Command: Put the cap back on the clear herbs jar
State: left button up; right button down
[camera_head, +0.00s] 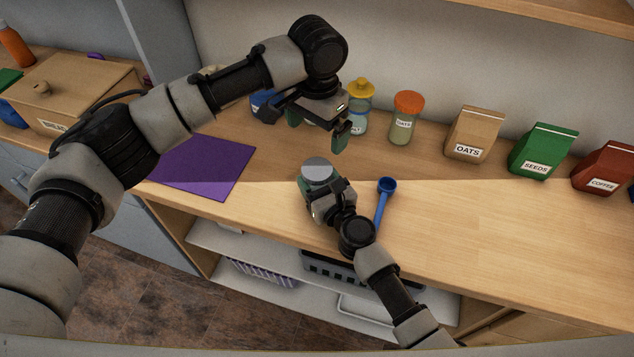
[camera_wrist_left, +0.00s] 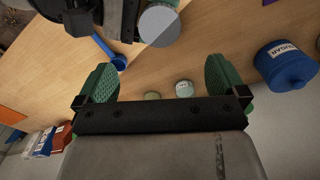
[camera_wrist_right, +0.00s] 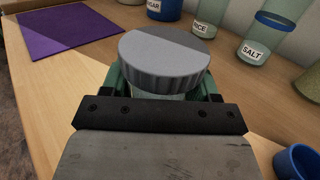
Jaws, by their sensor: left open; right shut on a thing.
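A grey ribbed cap (camera_head: 317,167) sits level on top of a clear jar (camera_wrist_right: 152,95) over the counter. The cap also shows in the right wrist view (camera_wrist_right: 163,62) and in the left wrist view (camera_wrist_left: 159,25). My right gripper (camera_head: 318,188) is shut on the jar just below the cap. The jar's label is hidden, and I cannot tell whether the cap is fully seated. My left gripper (camera_head: 317,128) is open and empty, above and behind the capped jar. Its green fingers (camera_wrist_left: 158,80) stand wide apart in the left wrist view.
A blue scoop (camera_head: 385,195) lies right of the jar. A purple mat (camera_head: 205,165) lies left. Several bags, including brown oats (camera_head: 473,135), line the back right. The front right counter is clear.

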pick_arm(q)
notch_tip(320, 180, up, 6)
jog(key=shift+r, duration=0.15)
pick_arm(e)
jog(key=shift+c, duration=0.9)
grip_release()
jog(key=v, duration=1)
jog(key=shift+s+d, duration=0.2)
jog(key=shift+s, duration=0.15)
